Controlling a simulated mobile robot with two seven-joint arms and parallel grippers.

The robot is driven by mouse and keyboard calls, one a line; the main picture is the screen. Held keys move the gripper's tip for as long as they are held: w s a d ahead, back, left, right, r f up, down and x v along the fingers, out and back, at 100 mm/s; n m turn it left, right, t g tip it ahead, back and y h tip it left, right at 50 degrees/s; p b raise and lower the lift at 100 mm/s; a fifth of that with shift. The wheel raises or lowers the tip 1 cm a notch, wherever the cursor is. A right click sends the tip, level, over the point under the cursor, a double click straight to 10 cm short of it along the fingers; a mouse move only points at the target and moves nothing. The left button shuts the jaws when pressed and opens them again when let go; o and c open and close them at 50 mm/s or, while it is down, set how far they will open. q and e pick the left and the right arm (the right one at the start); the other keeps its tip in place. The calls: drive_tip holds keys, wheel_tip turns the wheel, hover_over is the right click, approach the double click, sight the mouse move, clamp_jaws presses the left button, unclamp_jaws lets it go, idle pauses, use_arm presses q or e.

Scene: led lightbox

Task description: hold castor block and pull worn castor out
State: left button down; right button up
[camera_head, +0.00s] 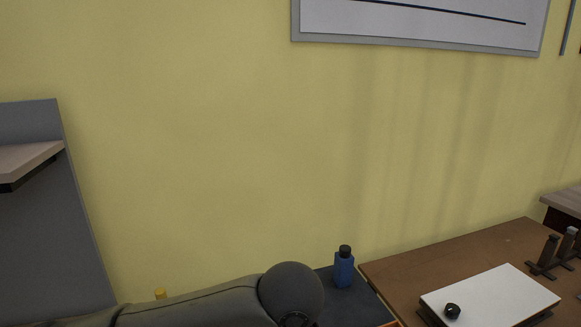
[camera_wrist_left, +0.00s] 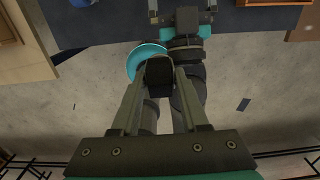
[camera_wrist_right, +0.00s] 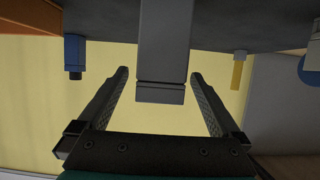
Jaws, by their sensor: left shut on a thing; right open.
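My left gripper (camera_wrist_left: 160,85) is shut on a dark block (camera_wrist_left: 160,72) at its fingertips in the left wrist view. I cannot tell whether this is the castor block. In the right wrist view, my right gripper (camera_wrist_right: 162,80) is open, with a finger on each side of a grey post (camera_wrist_right: 163,40) with a seamed end piece. Gaps show between the post and both fingers. I cannot tell whether this post is the castor. Neither gripper shows in the head view.
In the head view, a blue bottle (camera_head: 344,268) with a dark cap stands on a dark surface (camera_head: 370,304). To its right, a brown table (camera_head: 440,258) holds a white-topped box (camera_head: 495,296) with a black knob (camera_head: 452,311). A yellow item (camera_wrist_right: 238,70) shows in the right wrist view.

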drive_tip(key=shift+s, duration=0.1)
drive_tip(key=v, duration=1.2)
drive_tip(key=s+d+f+m+g+h, duration=0.2)
drive_tip(key=s+d+g+h, duration=0.2)
drive_tip(key=s+d+g, duration=0.75)
drive_tip(key=s+d+f+b, duration=0.1)
drive_tip(key=s+f+b, duration=0.15)
drive_tip(key=f, duration=1.15)
drive_tip(key=s+f+b, duration=0.2)
drive_tip(key=f+b, duration=0.1)
drive_tip(key=f, duration=1)
use_arm(q)
drive_tip(key=w+a+f+n+b, duration=0.1)
drive_tip(key=a+n, duration=0.6)
drive_tip(key=n, duration=0.9)
drive_tip(key=a+f+n+b, duration=0.2)
drive_tip(key=a+n, duration=0.6)
drive_tip(key=n, duration=0.8)
drive_tip(key=shift+w+a+b, duration=0.15)
drive_tip(key=shift+w+b, duration=0.25)
drive_tip(key=shift+b, duration=0.15)
use_arm(e)
drive_tip(key=s+d+f, duration=0.2)
drive_tip(key=s+f, duration=1.3)
drive_tip(key=f, duration=0.2)
drive_tip(key=shift+d+f+n, duration=0.4)
